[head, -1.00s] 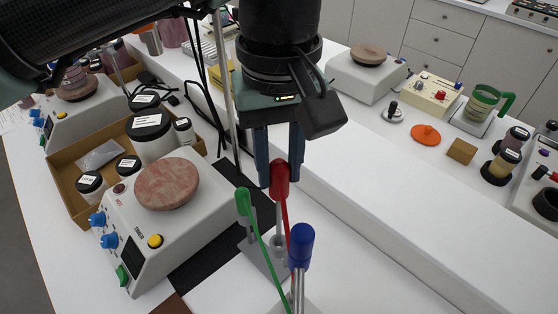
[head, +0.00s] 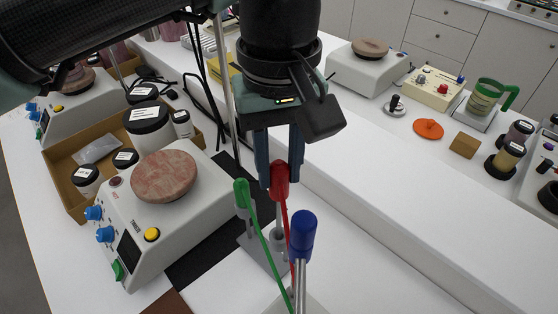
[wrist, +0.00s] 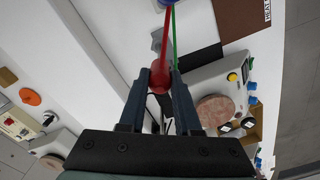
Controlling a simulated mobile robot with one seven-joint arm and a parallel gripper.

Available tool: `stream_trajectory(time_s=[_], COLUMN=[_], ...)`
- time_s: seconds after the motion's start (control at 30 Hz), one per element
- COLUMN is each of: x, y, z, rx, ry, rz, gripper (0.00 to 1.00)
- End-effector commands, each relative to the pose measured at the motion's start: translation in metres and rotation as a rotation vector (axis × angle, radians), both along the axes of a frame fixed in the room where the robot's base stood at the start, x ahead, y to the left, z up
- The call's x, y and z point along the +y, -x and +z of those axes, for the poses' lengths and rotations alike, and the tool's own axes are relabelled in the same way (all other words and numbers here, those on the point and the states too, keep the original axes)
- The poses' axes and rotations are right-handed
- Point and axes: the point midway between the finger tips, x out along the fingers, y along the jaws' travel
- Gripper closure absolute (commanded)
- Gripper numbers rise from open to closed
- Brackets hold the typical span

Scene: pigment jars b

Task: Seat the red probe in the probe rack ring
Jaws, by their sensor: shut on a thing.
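My gripper (head: 280,182) is shut on the red probe (head: 280,177), gripping its red handle, which is about upright. The red probe also shows between my fingertips in the wrist view (wrist: 160,76). A short grey shaft shows under the handle, above a grey ring of the probe rack (head: 278,238). I cannot tell whether the shaft's tip is in the ring or just over or in front of it. A green-handled probe (head: 241,193) stands close on the left. A blue-handled probe (head: 303,235) stands nearer the camera at the right.
A stirrer hotplate (head: 130,225) with a round reddish top stands left of the rack. Behind it a cardboard tray (head: 64,184) holds black-lidded jars. A thin upright rod (head: 229,90) stands behind my gripper.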

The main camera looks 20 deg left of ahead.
Motion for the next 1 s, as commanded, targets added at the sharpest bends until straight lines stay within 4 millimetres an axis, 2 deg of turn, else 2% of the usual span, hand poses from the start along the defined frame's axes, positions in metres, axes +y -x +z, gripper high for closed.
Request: stream_trajectory(time_s=[1.0], x=[0.0], y=[0.0], z=[-0.027], rx=[-0.001], ry=[0.001], rz=[0.0], gripper=[1.0])
